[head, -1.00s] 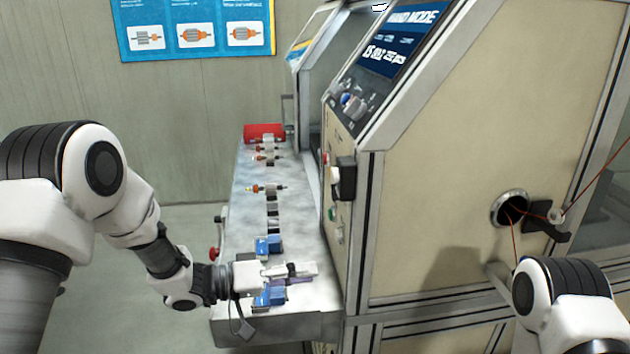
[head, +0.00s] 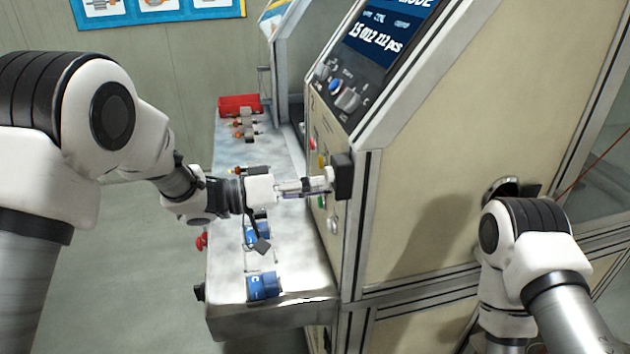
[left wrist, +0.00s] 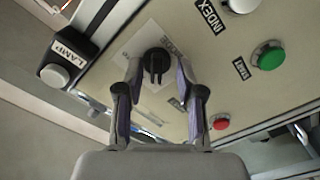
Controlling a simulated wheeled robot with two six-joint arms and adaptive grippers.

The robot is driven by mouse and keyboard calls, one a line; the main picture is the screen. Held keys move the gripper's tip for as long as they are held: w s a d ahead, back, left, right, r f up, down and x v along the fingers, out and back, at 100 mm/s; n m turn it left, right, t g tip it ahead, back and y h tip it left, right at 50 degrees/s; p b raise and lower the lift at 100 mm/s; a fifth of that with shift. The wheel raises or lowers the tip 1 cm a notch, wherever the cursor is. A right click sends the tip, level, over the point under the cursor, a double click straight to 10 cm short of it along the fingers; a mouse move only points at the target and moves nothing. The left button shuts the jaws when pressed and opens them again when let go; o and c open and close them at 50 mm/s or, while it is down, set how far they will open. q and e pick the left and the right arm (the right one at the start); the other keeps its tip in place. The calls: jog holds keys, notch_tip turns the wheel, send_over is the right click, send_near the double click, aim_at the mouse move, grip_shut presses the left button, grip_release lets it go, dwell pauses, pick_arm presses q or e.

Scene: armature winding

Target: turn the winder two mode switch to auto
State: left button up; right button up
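The mode switch (left wrist: 157,62) is a black rotary knob on a light plate marked MODE on the winder's front panel, in the left wrist view. My left gripper (left wrist: 158,72) is open, with one fingertip on each side of the knob. I cannot tell whether the fingertips touch it. In the head view my left gripper (head: 316,185) reaches the panel from the left, and the knob is hidden there. The winder (head: 425,195) is a large cream cabinet. My right arm comes in at the lower right, and its gripper is not in view.
A green button (left wrist: 268,55) and a red button (left wrist: 221,121) are on the same panel. Below, the metal bench (head: 290,258) carries blue holders (head: 263,286) and a red bin (head: 239,105).

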pick_arm(q)
jog(key=shift+s, duration=0.15)
jog(key=shift+c, duration=0.7)
jog(key=shift+s+d+r, duration=0.1)
grip_shut()
jog(key=shift+m+b, duration=7.75)
jog(key=shift+m, duration=1.25)
